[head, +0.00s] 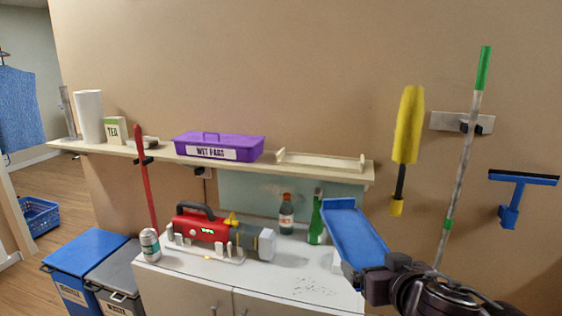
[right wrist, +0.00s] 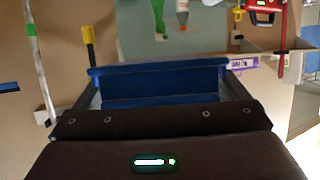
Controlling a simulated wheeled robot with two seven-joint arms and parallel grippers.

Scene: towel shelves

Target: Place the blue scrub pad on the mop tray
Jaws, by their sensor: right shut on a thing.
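The blue scrub pad (head: 353,230), a flat piece with raised edges, is held tilted in my right gripper (head: 368,270), in front of the wall and the cabinet's right end. In the right wrist view the blue pad (right wrist: 160,88) lies between the two dark fingers, which are shut on it. A low, cream tray (head: 322,165) with raised ends, which looks like the mop tray, sits empty on the right part of the wall shelf. The pad is apart from it, lower and nearer to me. My left gripper is not in view.
The shelf (head: 365,176) also carries a purple wet rags box (head: 218,147) left of the tray. Below stand a green bottle (head: 316,222), another bottle (head: 286,215) and a red machine (head: 200,228) on the cabinet. A yellow duster (head: 407,125) hangs right of the shelf.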

